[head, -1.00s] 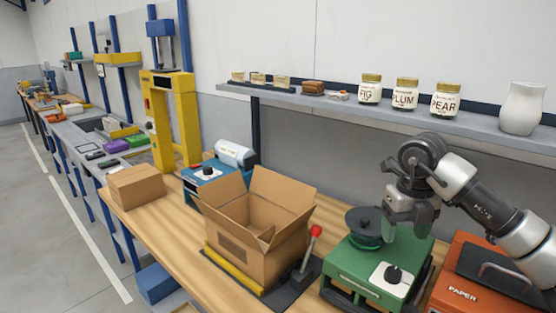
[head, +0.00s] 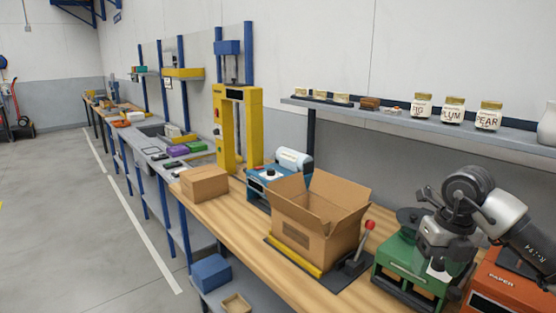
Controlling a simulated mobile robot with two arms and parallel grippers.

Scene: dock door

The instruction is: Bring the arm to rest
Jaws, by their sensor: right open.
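My right arm comes in from the right edge of the head view. Its gripper (head: 437,268) points down in front of the green machine (head: 396,272) and hides part of it. The jaws are open, and I see nothing held between them. My left gripper is not in view.
An open cardboard box (head: 305,238) stands on the wooden bench, with a red-knobbed lever (head: 357,246) beside it. Jars (head: 453,110) stand on the grey shelf (head: 400,120) above. The floor (head: 80,230) at left is clear.

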